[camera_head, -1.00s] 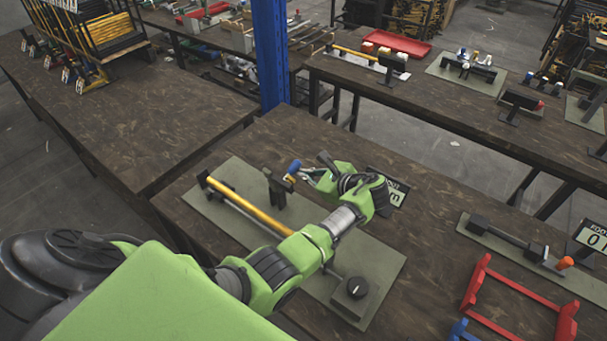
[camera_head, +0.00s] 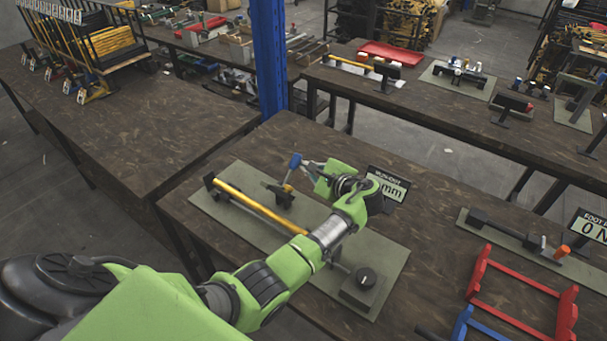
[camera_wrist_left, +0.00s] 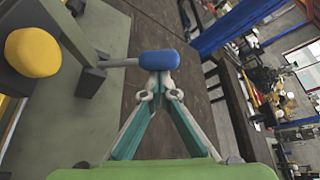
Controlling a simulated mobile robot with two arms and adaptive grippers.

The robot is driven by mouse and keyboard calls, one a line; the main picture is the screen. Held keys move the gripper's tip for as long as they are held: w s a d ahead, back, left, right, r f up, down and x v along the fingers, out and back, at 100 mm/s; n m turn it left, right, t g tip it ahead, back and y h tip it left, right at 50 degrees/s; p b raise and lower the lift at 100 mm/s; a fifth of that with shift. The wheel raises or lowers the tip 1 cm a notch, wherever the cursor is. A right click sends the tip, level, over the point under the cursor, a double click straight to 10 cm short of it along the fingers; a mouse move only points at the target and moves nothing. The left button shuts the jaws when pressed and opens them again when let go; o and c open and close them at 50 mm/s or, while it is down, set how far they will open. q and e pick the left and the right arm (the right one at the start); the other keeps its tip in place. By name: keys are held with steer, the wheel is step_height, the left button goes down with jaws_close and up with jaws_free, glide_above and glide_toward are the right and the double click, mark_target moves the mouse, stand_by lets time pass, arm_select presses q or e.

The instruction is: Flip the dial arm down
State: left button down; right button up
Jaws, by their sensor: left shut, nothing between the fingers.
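The lever looks tilted in the head view. In the left wrist view the blue knob (camera_wrist_left: 160,59) sits on a grey rod running left to a dark block (camera_wrist_left: 90,78). My left gripper (camera_head: 305,164) is shut and empty right by the knob. In the left wrist view its teal fingers (camera_wrist_left: 160,90) meet just below the knob; I cannot tell whether they touch it. My right gripper is not in view.
A black rotary knob box (camera_head: 363,285) stands at the plate's near end. A runout display (camera_head: 387,185) stands behind my left wrist. A red frame (camera_head: 520,282) and a blue part (camera_head: 463,325) lie at the right. Bare tabletop lies beyond the plate.

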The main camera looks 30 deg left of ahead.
arm_select(q)
steer(key=s+r+n+t, duration=0.1)
steer(key=s+r+n+t+y+b, duration=0.1)
steer(key=n, duration=0.1)
steer(key=shift+a+t, duration=0.15)
steer(key=shift+t, duration=0.15)
steer(key=s+n+b, duration=0.1)
steer(key=b, duration=0.1)
steer(key=s+r+n+t+y+b, duration=0.1)
steer(key=n+b, duration=0.1)
steer(key=s+r+n+b, duration=0.1)
steer(key=s+b, duration=0.1)
steer(key=b, duration=0.1)
steer(key=shift+a+n+t+y, duration=0.15)
steer(key=shift+n+t+y, duration=0.25)
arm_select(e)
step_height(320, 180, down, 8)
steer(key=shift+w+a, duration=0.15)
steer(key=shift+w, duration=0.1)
arm_select(q)
steer(key=shift+w+a, duration=0.1)
steer(key=shift+w, duration=0.05)
